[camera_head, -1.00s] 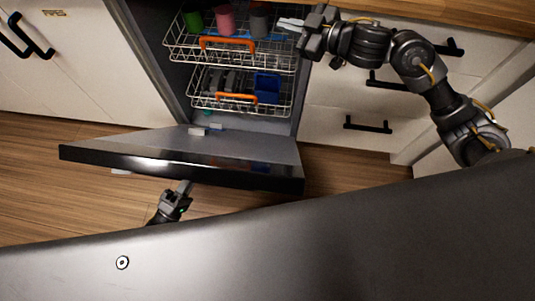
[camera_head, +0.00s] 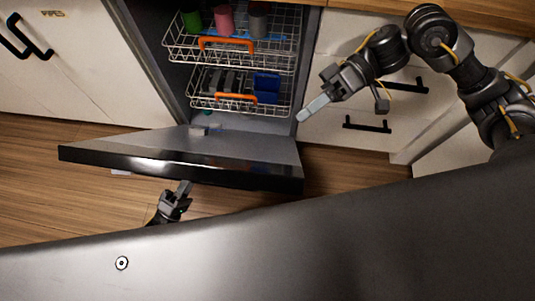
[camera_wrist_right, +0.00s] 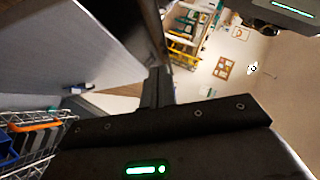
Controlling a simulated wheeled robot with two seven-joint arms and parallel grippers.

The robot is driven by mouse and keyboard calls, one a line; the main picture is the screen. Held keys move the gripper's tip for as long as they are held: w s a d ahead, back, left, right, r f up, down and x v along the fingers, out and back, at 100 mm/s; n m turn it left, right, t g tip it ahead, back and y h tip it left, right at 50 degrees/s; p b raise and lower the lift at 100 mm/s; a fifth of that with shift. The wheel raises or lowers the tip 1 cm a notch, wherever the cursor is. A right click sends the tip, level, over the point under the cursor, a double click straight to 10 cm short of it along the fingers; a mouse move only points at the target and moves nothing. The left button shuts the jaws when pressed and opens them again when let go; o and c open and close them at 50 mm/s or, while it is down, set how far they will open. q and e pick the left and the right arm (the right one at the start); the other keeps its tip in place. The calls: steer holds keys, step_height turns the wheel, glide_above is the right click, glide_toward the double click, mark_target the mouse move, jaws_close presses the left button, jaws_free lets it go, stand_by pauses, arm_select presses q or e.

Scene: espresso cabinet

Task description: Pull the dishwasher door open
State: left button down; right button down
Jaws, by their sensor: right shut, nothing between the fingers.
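The dishwasher door (camera_head: 180,165) is folded down and stands open, its black top edge towards me, in the head view. It also shows at the left of the right wrist view (camera_wrist_right: 70,45). My right gripper (camera_head: 306,117) is shut and empty, to the right of the dishwasher opening, above the door's right side and apart from it. In the right wrist view its fingers (camera_wrist_right: 158,85) are together. My left gripper (camera_head: 185,188) is just below the door's front edge; its fingertips are partly hidden by the door, so its jaws and any contact cannot be made out.
Inside the dishwasher are an upper rack (camera_head: 180,50) with several cups and a lower rack (camera_head: 200,100) with a blue basket (camera_head: 266,88). Drawers with black handles (camera_head: 366,125) stand to the right. Wood floor (camera_head: 60,205) is free left of the door.

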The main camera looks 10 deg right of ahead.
glide_toward(254, 170)
steer(key=a, duration=0.4)
steer(key=shift+s+a+f, duration=0.4)
steer(key=shift+s+f, duration=0.3)
steer(key=shift+f, duration=0.05)
steer(key=shift+s+a+f, duration=0.15)
steer(key=shift+s+f, duration=0.15)
steer(key=shift+s, duration=0.05)
